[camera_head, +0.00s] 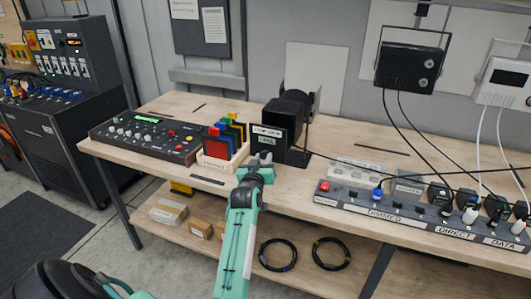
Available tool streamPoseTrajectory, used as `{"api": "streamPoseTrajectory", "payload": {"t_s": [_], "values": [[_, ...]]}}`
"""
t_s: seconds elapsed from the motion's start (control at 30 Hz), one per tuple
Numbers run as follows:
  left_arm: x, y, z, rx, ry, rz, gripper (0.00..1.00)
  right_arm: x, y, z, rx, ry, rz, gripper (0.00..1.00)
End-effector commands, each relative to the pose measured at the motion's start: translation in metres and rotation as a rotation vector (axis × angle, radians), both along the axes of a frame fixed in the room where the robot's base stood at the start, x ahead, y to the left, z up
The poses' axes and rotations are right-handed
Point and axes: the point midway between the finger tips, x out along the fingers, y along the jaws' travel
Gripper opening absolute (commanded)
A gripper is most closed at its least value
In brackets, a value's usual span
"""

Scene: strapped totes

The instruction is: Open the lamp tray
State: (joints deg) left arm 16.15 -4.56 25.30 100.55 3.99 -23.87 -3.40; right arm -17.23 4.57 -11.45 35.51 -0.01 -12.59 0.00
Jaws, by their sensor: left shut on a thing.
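A black stage lamp (291,110) stands on the wooden bench near the back wall. Its box-shaped rear end, with white labels (267,131), faces me; I take this end to be the lamp tray (270,118). My left gripper (261,159) is at the lower front of that end, its fingers shut at the lower edge. The part between the fingers is too small to make out. I cannot see any clear gap between the tray and the lamp body. My right gripper is not in view.
A control desk (147,136) and a holder of coloured filters (223,144) stand left of the lamp. A long labelled socket strip (410,217) with plugs lies to the right. Black cables run from the lamp across the bench. Boxes and coiled cables (278,254) lie on the lower shelf.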

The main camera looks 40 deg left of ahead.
Motion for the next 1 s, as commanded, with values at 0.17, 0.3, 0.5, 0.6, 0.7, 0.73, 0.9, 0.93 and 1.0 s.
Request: {"api": "streamPoseTrajectory", "payload": {"t_s": [0.17,0.3,0.5,0.6,0.7,0.73,0.9,0.93,1.0], "values": [[0.000,0.000,0.000,-0.001,-0.001,0.000,0.00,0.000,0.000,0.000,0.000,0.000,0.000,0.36],[0.000,0.000,0.000,-0.001,-0.001,0.000,0.36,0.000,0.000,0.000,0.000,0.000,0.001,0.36],[0.000,0.000,0.000,-0.001,-0.001,0.000,0.49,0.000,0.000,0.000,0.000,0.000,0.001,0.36],[0.000,0.000,0.000,-0.001,-0.001,0.000,0.49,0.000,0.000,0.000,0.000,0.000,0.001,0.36],[-0.001,-0.001,0.000,-0.001,-0.001,0.000,0.49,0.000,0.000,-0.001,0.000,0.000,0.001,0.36],[-0.003,-0.001,-0.001,-0.001,-0.001,0.000,0.49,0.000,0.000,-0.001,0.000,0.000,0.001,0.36],[-0.020,-0.008,-0.002,0.000,-0.001,0.000,0.49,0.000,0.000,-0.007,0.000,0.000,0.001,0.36],[-0.025,-0.010,-0.003,-0.001,0.000,0.000,0.49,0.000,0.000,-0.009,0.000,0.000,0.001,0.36],[-0.038,-0.015,-0.003,-0.001,-0.001,0.000,0.49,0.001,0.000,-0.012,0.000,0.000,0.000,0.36]]}}
